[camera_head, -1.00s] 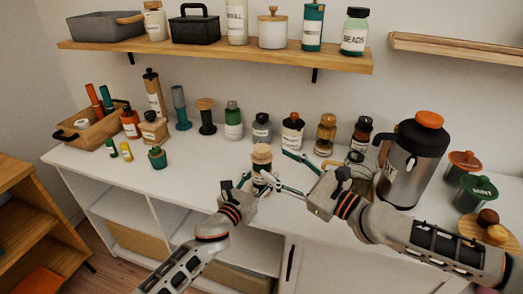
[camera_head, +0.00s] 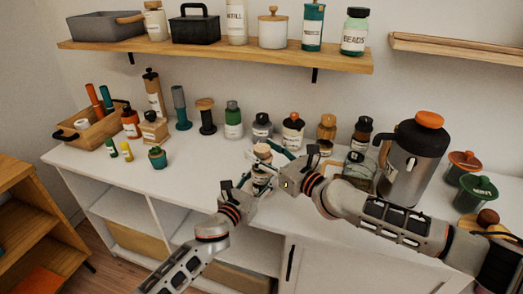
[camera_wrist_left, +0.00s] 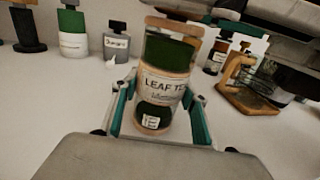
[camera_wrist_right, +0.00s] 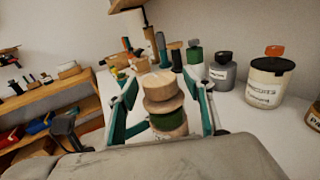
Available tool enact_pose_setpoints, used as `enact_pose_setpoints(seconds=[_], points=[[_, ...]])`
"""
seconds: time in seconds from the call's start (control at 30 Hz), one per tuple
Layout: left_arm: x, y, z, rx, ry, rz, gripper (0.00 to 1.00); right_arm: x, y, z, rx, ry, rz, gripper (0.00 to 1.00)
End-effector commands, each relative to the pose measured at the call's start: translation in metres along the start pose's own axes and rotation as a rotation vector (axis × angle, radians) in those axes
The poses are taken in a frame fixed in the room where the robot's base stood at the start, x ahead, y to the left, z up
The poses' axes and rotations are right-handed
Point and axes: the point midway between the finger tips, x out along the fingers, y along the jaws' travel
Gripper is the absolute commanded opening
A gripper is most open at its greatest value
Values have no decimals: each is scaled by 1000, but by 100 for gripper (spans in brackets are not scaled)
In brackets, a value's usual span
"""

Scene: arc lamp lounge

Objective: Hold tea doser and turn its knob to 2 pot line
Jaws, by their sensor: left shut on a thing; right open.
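The tea doser (camera_wrist_left: 168,85) is a clear jar with green contents, wooden bands and a label reading "LEAF TE…" in the left wrist view. A small white mark (camera_wrist_left: 151,122) sits low on its front; I cannot read its setting. My left gripper (camera_head: 259,181) is shut on the doser's body and holds it near the counter's front edge. The round wooden knob (camera_wrist_right: 158,87) tops the doser in the right wrist view. My right gripper (camera_head: 274,156) is open, with its fingers on either side of the knob, apparently apart from it. No 2 pot line is legible.
The white counter (camera_head: 205,168) holds a row of jars behind the doser. A large steel jug (camera_head: 408,165) with an orange lid and a glass container (camera_head: 357,172) stand to the right. A wooden shelf (camera_head: 215,54) hangs above.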

Motion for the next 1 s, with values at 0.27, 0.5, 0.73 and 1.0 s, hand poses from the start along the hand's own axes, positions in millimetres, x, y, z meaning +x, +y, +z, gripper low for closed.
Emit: enact_pose_setpoints(seconds=[0.27,0.5,0.73,1.0], points=[[0,0,-1,0,1,1,11,8,0,0,0,0,-1,51],[0,0,-1,0,1,1,11,8,0,0,0,0,0,25],[0,0,0,0,1,1,11,8,0,0,0,0,-2,11],[0,0,0,0,1,0,11,9,1,2,0,-7,-63,11]])
